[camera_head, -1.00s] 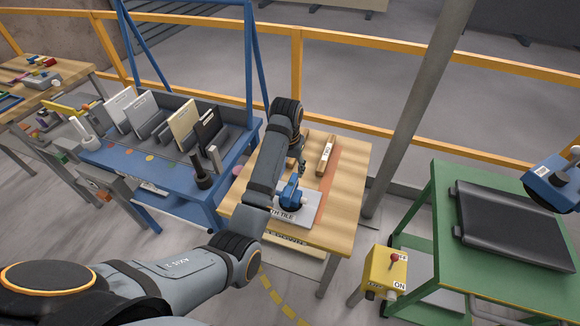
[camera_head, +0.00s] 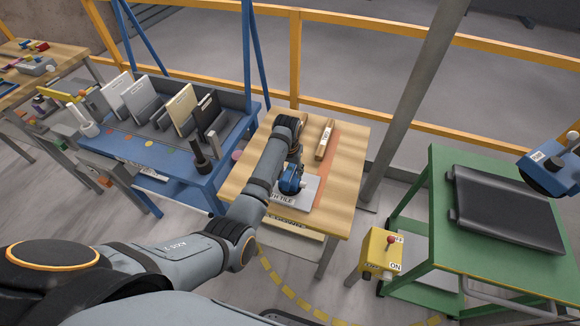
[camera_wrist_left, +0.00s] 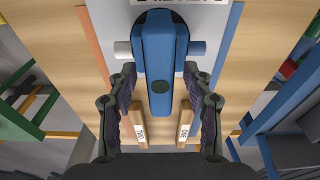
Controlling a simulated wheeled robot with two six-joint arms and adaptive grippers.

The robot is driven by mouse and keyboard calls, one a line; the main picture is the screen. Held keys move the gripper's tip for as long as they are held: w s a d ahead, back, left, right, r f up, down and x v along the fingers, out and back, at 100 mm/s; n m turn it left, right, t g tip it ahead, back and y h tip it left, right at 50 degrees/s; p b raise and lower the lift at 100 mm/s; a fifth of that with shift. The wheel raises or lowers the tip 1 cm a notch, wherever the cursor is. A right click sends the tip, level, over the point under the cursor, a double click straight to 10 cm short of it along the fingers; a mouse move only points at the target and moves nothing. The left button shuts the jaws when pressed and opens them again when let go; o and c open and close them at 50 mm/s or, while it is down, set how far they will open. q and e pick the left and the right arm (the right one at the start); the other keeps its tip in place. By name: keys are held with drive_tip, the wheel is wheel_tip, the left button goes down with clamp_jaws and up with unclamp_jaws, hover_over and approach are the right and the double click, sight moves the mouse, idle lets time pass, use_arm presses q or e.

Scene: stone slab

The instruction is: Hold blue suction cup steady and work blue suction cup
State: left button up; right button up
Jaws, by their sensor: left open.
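The blue suction cup (camera_head: 291,182) sits on a light grey tile (camera_head: 303,198), labelled in part "TH TILE", on the wooden table. My left gripper (camera_head: 296,158) is just above and behind the cup. In the left wrist view my left gripper (camera_wrist_left: 160,80) is open, one finger on each side of the handle's near end, with gaps showing. My right gripper is in neither view.
Two wooden bars lie on the wooden table (camera_head: 345,165); one bar (camera_head: 325,138) shows behind the tile. A blue rack (camera_head: 150,155) with upright slabs stands left. A yellow switch box (camera_head: 382,252) and a green cart (camera_head: 435,205) with a black pad stand right, near a grey post (camera_head: 415,110).

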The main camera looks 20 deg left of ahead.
use_arm(q)
clamp_jaws()
idle(0.6)
idle(1.0)
